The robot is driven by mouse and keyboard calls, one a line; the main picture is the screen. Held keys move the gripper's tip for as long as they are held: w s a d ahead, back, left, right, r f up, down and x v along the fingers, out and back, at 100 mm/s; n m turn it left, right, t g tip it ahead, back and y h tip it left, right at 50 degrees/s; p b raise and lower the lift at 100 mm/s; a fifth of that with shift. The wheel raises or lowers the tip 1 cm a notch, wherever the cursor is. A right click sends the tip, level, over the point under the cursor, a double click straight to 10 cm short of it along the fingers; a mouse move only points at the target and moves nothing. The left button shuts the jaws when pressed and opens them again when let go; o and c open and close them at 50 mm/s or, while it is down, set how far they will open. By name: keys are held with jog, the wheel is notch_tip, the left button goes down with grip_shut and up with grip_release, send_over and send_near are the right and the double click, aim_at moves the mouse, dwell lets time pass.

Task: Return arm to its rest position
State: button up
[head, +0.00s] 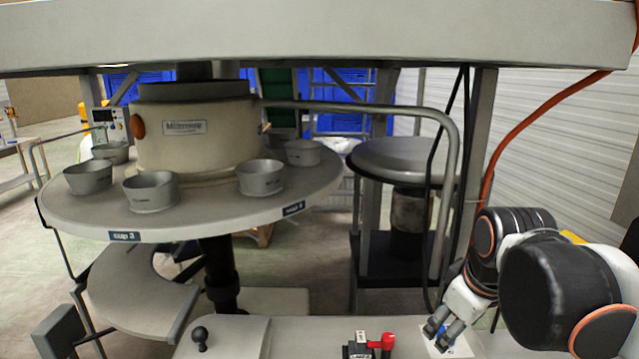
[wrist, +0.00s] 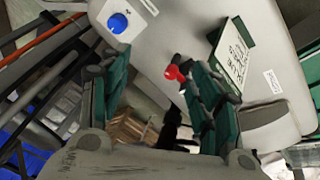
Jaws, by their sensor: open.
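My arm enters the head view at the lower right, with black and white links bent down. My gripper (head: 440,334) is at the lower right, over the front panel and right of the red lever (head: 388,341). In the wrist view, my gripper (wrist: 155,82) has its two green-padded fingers spread wide apart. Nothing is held between them. The red lever (wrist: 174,73) shows beside the right finger in that view. A blue knob (wrist: 118,22) on a white plate lies beyond the left finger.
A round table (head: 200,219) carries several grey metal cups around a cream drum (head: 195,140). A grey beam (head: 300,35) crosses overhead. A bent pipe (head: 449,190) and cables hang left of my arm. A black ball knob (head: 199,335) stands on the panel.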

jog(key=s+a+f+m+t, duration=0.2)
jog(key=s+m, duration=0.4)
jog(key=s, duration=0.3)
jog(key=shift+a+f+m+t, duration=0.3)
jog(key=shift+a+f, duration=0.3)
jog(key=shift+f, duration=0.05)
jog(key=shift+s, duration=0.1)
